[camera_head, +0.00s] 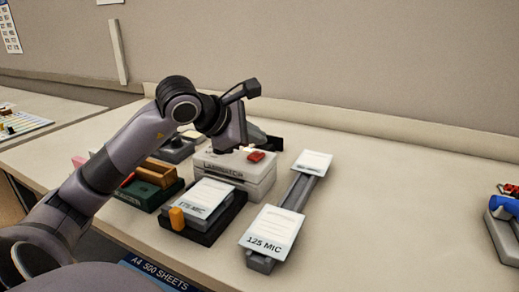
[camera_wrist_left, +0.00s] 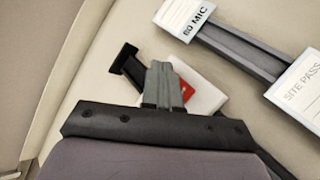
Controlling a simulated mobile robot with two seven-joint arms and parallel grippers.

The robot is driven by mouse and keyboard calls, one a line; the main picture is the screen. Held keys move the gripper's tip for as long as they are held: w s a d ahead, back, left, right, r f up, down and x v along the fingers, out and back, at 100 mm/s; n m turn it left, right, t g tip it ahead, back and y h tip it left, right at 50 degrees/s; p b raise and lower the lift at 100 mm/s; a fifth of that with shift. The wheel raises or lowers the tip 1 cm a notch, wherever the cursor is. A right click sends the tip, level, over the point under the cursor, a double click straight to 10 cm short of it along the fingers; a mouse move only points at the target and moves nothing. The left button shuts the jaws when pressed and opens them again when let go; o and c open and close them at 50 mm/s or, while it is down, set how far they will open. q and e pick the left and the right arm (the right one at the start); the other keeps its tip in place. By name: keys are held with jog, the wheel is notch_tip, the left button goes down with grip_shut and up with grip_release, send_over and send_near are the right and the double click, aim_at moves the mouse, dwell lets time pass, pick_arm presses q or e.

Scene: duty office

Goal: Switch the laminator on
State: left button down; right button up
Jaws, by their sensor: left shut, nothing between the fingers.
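The laminator (camera_head: 232,173) is a white box with dark lettering on its front, standing mid-table in the head view. A red switch (camera_head: 256,156) sits on its top at the right. My left gripper (camera_head: 240,147) points down at the laminator's top, just left of the red switch; I cannot tell whether it touches. In the left wrist view the shut, empty fingers (camera_wrist_left: 161,70) partly cover the red switch (camera_wrist_left: 187,92) and the white laminator top (camera_wrist_left: 207,95). The switch's position is too small to read. My right gripper is not in view.
A grey rail with cards, one marked 125 MIC (camera_head: 268,232), lies right of the laminator. A dark tray with a card and orange knob (camera_head: 177,217) stands in front. A green box (camera_head: 148,193) is at left. A blue-topped device (camera_head: 503,207) is far right; table between is clear.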

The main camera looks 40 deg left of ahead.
aim_at(253, 156)
pick_arm(q)
jog(key=shift+s+d+r+p, duration=0.1)
jog(key=shift+s+r+p, duration=0.15)
jog(key=shift+r+p, duration=0.75)
jog(key=shift+s+r+p, duration=0.2)
jog(key=shift+r+p, duration=0.25)
jog(key=shift+r, duration=1)
